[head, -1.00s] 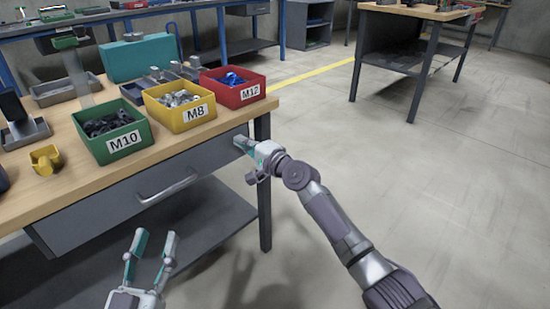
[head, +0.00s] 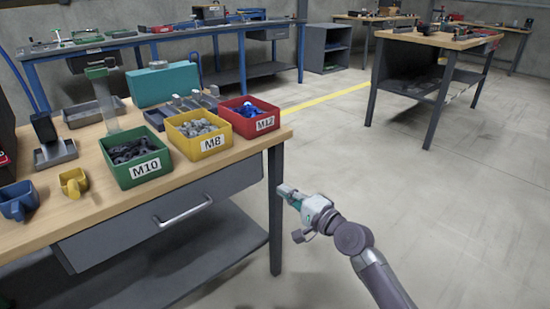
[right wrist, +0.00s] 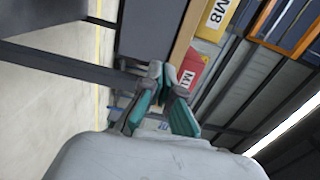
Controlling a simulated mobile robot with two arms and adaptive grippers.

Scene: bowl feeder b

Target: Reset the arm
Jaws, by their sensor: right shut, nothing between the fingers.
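My right gripper (head: 287,193) is shut and empty in the head view, beside the front right leg of the wooden workbench (head: 85,212) and lower than its top. Its closed teal fingers also show in the right wrist view (right wrist: 165,85). My left gripper is out of the head view. On the bench stand a green bin (head: 128,175) marked M10 with dark parts, a yellow bin (head: 202,152) marked M8 with silver parts, and a red bin (head: 262,133) marked M12 with blue parts.
A drawer with a silver handle (head: 183,215) sits under the bench top. A yellow scoop (head: 73,183) and a blue scoop (head: 18,200) lie at the left. A teal case (head: 163,83) stands behind the bins. Open floor (head: 440,220) lies to the right.

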